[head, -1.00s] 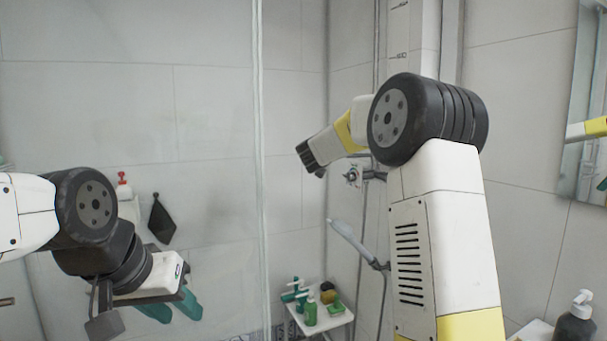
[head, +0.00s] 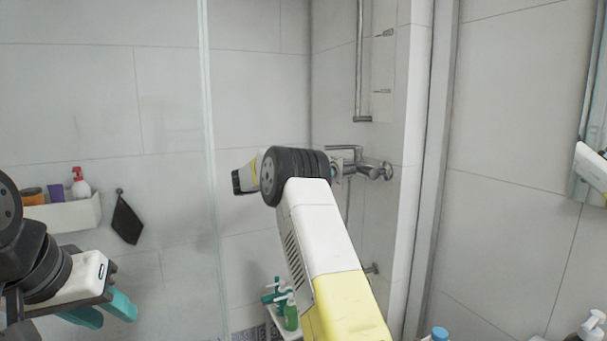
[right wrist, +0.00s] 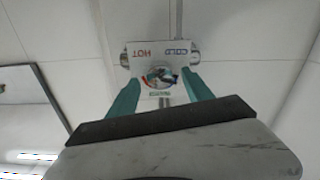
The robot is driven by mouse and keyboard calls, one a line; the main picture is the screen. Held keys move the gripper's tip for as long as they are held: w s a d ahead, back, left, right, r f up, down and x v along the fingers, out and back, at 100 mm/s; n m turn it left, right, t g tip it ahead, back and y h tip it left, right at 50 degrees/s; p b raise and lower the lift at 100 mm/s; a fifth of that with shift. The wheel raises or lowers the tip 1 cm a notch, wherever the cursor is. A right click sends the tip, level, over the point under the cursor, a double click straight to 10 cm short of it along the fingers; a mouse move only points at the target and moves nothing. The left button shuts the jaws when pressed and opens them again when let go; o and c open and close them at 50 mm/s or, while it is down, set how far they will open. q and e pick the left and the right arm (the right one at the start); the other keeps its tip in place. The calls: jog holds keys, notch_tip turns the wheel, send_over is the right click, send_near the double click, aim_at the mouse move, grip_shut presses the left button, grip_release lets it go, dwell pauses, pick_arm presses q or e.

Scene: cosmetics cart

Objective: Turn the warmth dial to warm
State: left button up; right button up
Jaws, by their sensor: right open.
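The warmth dial (right wrist: 160,76) is a round knob with red and blue marks on a white plate (right wrist: 136,62). The plate's HOT and COLD labels look upside down in the right wrist view, HOT left and COLD right. My right gripper (right wrist: 161,80) is open, with its teal fingers on either side of the dial; I cannot tell if they touch it. In the head view my right arm hides this gripper and most of the plate in front of the wall mixer (head: 374,170). My left gripper (head: 108,308) is open and empty at lower left, away from the dial.
A glass panel edge (head: 212,170) stands between my arms. A white wall shelf (head: 70,214) with bottles and a hanging dark cloth (head: 127,218) are at left. Green bottles (head: 290,312) stand low behind my right arm. A mirror (right wrist: 35,105) shows in the wrist view.

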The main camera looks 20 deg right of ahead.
jog(key=shift+w+d, duration=0.1)
jog(key=shift+d, duration=0.65)
grip_shut()
